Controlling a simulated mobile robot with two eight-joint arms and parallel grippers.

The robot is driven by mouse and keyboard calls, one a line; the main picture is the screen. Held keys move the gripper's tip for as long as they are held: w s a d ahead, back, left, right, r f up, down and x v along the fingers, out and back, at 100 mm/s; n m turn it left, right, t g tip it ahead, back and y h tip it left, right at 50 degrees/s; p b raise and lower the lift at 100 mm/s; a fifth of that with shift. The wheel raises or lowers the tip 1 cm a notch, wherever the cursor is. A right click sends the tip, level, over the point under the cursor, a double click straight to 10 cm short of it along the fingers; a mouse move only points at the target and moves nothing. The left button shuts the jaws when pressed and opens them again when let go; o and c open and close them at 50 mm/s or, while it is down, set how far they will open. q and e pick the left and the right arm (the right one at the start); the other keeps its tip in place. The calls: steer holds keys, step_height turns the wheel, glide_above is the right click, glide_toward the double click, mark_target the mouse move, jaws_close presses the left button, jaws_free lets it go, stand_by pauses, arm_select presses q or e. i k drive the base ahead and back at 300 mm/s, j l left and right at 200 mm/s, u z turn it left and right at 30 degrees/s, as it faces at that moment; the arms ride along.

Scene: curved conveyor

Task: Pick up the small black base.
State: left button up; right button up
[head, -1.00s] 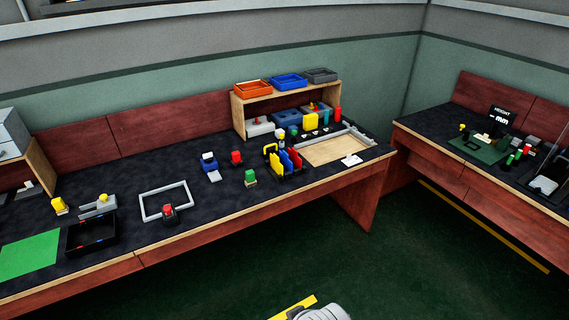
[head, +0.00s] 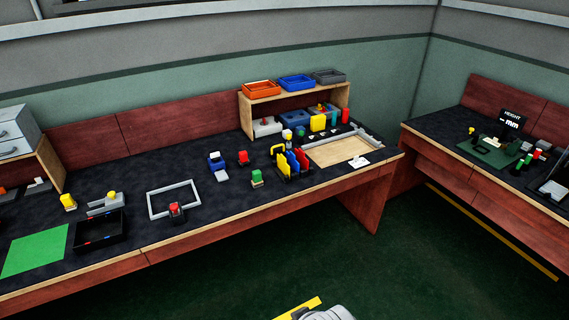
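No thing stands out clearly as the small black base. A small dark block (head: 176,216) with a red piece on top stands at the front edge of a grey rectangular frame on the long bench; it may be a base, but it is too small to tell. A black open tray (head: 101,232) with small red and blue marks lies further left. Neither gripper shows. A pale rounded part of my own body shows at the bottom edge.
The long dark-topped bench (head: 110,180) carries a grey frame (head: 150,206), a green mat (head: 36,250), upright coloured plates (head: 293,162) and a wooden shelf (head: 246,118) with trays. A second bench (head: 440,128) stands at right. The green floor (head: 300,245) between is clear.

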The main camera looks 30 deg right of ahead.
mark_target(108, 229)
steer(key=i+j+z, duration=0.1)
steer(key=j, duration=0.3)
steer(key=i+j, duration=0.25)
steer(key=j, duration=0.15)
steer(key=i+j+z, duration=0.15)
steer(key=j, duration=0.2)
steer(key=i+j+z, duration=0.1)
steer(key=j, duration=0.35)
steer(key=i+j, duration=0.2)
steer(key=j, duration=0.2)
steer(key=i+j+z, duration=0.15)
steer(key=j, duration=0.25)
steer(key=i+j+z, duration=0.1)
steer(key=j, duration=0.35)
steer(key=i+j, duration=0.1)
steer(key=j, duration=0.35)
steer(key=z, duration=0.05)
